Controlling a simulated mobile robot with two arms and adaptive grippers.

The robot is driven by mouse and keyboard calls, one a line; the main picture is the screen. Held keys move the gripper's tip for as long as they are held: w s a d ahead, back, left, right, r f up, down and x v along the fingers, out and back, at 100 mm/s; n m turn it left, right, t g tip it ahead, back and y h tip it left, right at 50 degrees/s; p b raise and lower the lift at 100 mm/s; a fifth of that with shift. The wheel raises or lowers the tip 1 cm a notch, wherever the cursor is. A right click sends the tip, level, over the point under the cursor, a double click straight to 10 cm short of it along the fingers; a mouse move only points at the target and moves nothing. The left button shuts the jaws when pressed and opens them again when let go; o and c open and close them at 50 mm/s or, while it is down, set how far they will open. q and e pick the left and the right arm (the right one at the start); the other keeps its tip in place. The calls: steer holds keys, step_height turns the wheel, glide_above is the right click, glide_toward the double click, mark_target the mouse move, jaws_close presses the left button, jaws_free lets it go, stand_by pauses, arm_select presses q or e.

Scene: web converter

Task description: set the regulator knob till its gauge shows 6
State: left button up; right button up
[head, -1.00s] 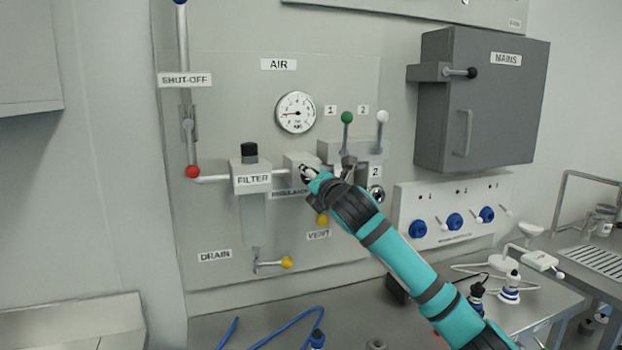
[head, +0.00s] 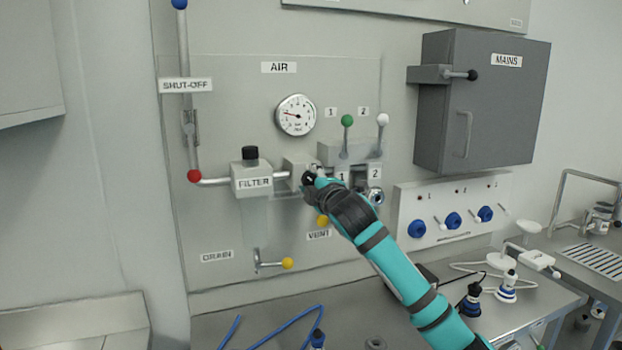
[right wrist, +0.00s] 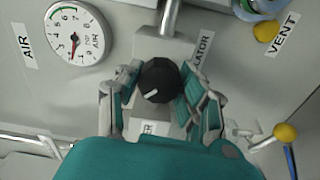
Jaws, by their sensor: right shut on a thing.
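The regulator knob (right wrist: 160,80) is black with a white pointer mark. In the head view my right gripper (head: 311,177) is at the regulator body (head: 294,172) and hides most of the knob. The round white gauge (head: 296,114) is above the regulator. It also shows, turned, in the right wrist view (right wrist: 75,33). Its needle points to the low part of the scale, well below 6. My left gripper is not in view.
The filter (head: 251,180) is left of the regulator. Green (head: 347,120) and white (head: 383,119) lever balls stand to the right. The yellow vent ball (head: 322,221) is just below. The grey mains box (head: 482,100) is further right.

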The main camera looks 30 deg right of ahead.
steer(key=m+p, duration=0.1)
steer(key=m, duration=0.5)
steer(key=shift+m, duration=0.3)
steer(key=m+p, duration=0.1)
steer(key=m, duration=0.4)
steer(key=m+p, duration=0.1)
steer(key=m, duration=0.5)
steer(key=shift+p, duration=0.4)
steer(key=m+p, duration=0.1)
steer(key=m, duration=0.3)
steer(key=shift+f+m+p, duration=0.15)
steer(key=shift+m+p, duration=0.15)
steer(key=shift+p, duration=0.1)
steer(key=shift+m, duration=0.3)
steer(key=shift+f, duration=0.1)
steer(key=o, duration=1.2)
steer(key=shift+r, duration=0.2)
